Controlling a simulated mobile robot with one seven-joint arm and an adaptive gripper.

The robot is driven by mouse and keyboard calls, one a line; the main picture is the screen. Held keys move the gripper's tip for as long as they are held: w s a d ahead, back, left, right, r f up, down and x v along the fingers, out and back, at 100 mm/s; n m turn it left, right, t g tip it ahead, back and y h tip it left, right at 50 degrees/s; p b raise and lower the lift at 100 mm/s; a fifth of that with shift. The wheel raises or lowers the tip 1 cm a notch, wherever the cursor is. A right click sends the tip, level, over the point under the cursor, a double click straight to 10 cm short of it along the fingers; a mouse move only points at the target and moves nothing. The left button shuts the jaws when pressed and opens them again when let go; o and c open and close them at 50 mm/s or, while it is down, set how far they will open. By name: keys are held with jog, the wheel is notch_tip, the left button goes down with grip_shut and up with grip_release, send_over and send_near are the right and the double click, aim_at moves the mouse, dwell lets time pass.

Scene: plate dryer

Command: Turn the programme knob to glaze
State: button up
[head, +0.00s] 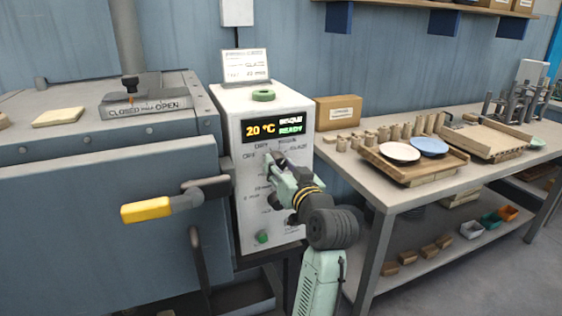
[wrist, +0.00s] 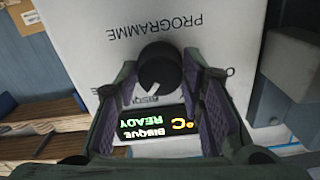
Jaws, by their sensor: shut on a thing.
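The programme knob (wrist: 160,68) is a round black dial on the white control box (head: 222,130). In the wrist view it sits between the two purple-padded fingers of my gripper (wrist: 161,80), which is shut on it. The picture is upside down there, with PROGRAMME on one side of the knob and BISQUE partly visible on the other. In the head view my gripper (head: 276,160) covers the knob. The labels OFF, DRY, BISQUE and GLAZE are around it, with GLAZE at the right. The display (head: 273,128) reads 20 °C, BISQUE, READY.
A grey kiln (head: 100,200) with a yellow-ended handle (head: 146,210) stands left of the box, the handle reaching close to its front. A green button (head: 263,237) is low on the box. A workbench (head: 380,188) with plates and boxes stands at the right.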

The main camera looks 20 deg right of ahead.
jog(key=shift+m+p, duration=0.95)
jog(key=shift+m, duration=0.95)
jog(key=o, duration=1.2)
jog(key=shift+c, duration=0.2)
jog(key=s, duration=1.2)
jog(key=shift+d, duration=0.2)
